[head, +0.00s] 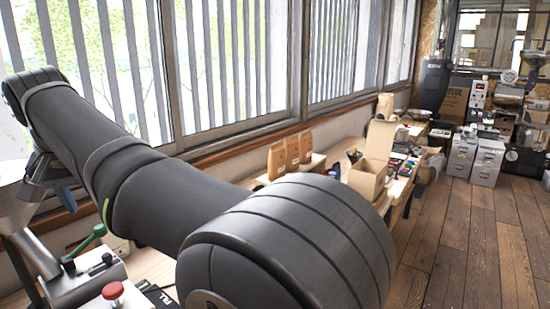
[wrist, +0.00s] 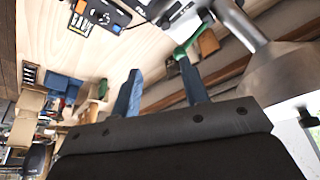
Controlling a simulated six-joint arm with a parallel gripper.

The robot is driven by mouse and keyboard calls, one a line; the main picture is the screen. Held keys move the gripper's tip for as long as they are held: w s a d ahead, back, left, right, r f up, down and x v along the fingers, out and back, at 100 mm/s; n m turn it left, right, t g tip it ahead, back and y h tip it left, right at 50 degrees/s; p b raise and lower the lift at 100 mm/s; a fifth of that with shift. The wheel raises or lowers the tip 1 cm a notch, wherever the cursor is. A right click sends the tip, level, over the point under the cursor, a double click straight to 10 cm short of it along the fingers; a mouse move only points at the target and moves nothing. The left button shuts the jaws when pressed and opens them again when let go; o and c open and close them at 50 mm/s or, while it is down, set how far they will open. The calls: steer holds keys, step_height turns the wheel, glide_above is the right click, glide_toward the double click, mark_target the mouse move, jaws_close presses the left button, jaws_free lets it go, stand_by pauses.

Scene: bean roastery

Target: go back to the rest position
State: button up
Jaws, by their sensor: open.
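My gripper (wrist: 160,67) shows in the wrist view with its two blue fingers apart and nothing between them. Wooden surface and a wooden rail show behind the fingers. In the head view my dark arm crosses from the upper left to the bottom centre and hides much of the worktop. A small blue piece beside the arm at the left seems to be a fingertip; the rest of the gripper is mostly hidden there.
A metal machine with a green handle (head: 88,241) and a red knob (head: 113,290) stands at lower left. The green handle also shows in the wrist view (wrist: 187,46), near a metal funnel (wrist: 285,80). Brown bags (head: 284,155) and an open cardboard box (head: 368,178) stand further along.

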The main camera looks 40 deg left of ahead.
steer(key=shift+w+d+r+n+g+y, duration=0.15)
steer(key=shift+w+d+n+g, duration=0.2)
steer(key=shift+w+n, duration=0.35)
steer(key=shift+w+d+r+n+g+y, duration=0.1)
steer(key=shift+w+d+n+g+y, duration=0.2)
steer(key=shift+n, duration=0.75)
steer(key=shift+w+d+r+n+g+y, duration=0.1)
steer(key=shift+w+d+n+g, duration=0.2)
steer(key=shift+w+n, duration=0.45)
steer(key=shift+s, duration=0.15)
jaws_close()
steer(key=w+d+f+m+g+y, duration=0.2)
steer(key=w+f+m+g, duration=0.1)
steer(key=w+f, duration=0.55)
steer(key=s+a+f, duration=0.4)
steer(key=f, duration=0.1)
steer(key=s+a+f, duration=0.2)
steer(key=a+f, duration=0.1)
steer(key=shift+f, duration=0.15)
steer(key=shift+s+a, duration=0.25)
steer(key=shift+s, duration=0.15)
